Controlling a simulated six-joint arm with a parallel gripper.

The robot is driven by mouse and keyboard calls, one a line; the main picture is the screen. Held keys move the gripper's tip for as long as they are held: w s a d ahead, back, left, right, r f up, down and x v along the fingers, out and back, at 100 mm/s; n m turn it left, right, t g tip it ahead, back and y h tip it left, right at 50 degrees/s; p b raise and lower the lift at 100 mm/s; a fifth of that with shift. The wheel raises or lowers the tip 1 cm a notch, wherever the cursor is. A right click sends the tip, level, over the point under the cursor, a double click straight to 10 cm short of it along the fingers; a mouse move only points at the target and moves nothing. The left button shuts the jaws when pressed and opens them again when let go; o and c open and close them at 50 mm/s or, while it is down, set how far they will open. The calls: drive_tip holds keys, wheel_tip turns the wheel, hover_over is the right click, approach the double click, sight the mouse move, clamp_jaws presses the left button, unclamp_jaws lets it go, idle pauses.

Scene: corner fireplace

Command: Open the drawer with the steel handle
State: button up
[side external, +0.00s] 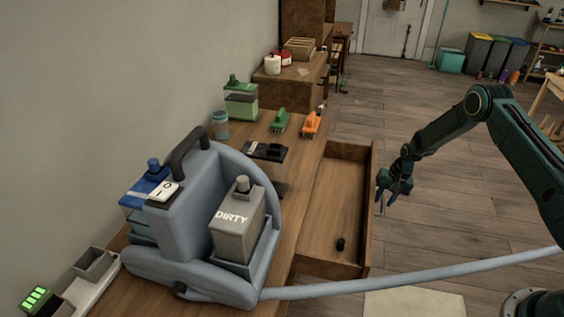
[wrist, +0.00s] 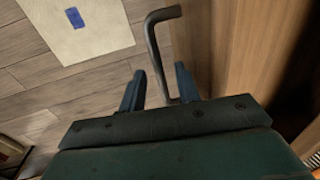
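The drawer (side external: 335,205) stands pulled out from the wooden bench, its inside showing in the side view. My gripper (side external: 382,196) is just outside its front panel, fingers pointing down. In the wrist view the steel handle (wrist: 155,55) is a bent grey bar beside the wooden drawer front (wrist: 208,45). The fingers of my gripper (wrist: 160,74) are apart, with the handle's bar between them, nearer the right finger. I cannot tell whether either finger touches it. The handle is not clearly seen in the side view.
A small black cylinder (side external: 340,244) lies in the drawer. A grey-blue machine (side external: 190,225) with a "DIRTY" tank stands on the bench (side external: 300,180), its hose (side external: 430,268) crossing in front. Green (side external: 281,121) and orange (side external: 311,123) brushes sit farther back.

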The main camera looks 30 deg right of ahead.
drive_tip(key=shift+c, duration=0.2)
clamp_jaws()
drive_tip(key=s+d, duration=0.3)
drive_tip(key=shift+d, duration=0.1)
drive_tip(key=shift+o, duration=0.2)
unclamp_jaws()
drive_tip(key=shift+r, duration=0.15)
wheel_tip(320, 180, up, 13)
drive_tip(key=s+d, duration=0.1)
drive_tip(key=shift+s+d+r, duration=0.2)
drive_tip(key=shift+s+d, duration=0.2)
